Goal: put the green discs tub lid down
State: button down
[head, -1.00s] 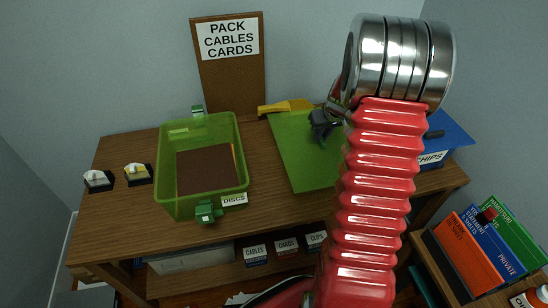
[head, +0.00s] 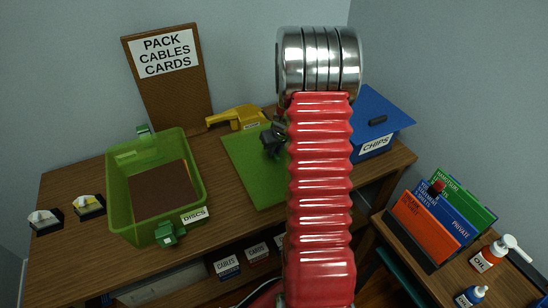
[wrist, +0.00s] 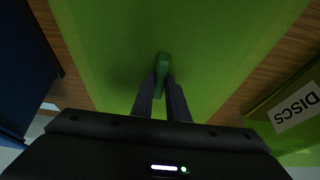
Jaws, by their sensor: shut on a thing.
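The green discs tub lid (head: 246,172) is a flat green panel at the middle of the table, right of the tub. In the wrist view the lid (wrist: 215,45) fills most of the picture. My gripper (wrist: 162,88) is shut on the lid's small green handle (wrist: 162,62). In the head view my gripper (head: 272,143) is at the lid's upper right, partly hidden by my red arm. The lid looks level and close to the table top; I cannot tell whether it touches. The open green discs tub (head: 189,203) has a brown thing inside.
The blue chips box (head: 395,140) stands right of my arm. A yellow tool (head: 237,117) lies behind the lid. A sign board (head: 185,98) stands at the back. Two small items (head: 46,221) (head: 90,206) sit left of the tub. Binders (head: 425,231) stand on a side table.

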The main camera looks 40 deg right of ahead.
aim_at(276, 155)
jog(key=shift+f, duration=1.85)
jog(key=c, duration=1.7)
grip_release()
jog(key=shift+c, duration=0.2)
jog(key=v, duration=1.2)
jog(key=shift+a, duration=0.1)
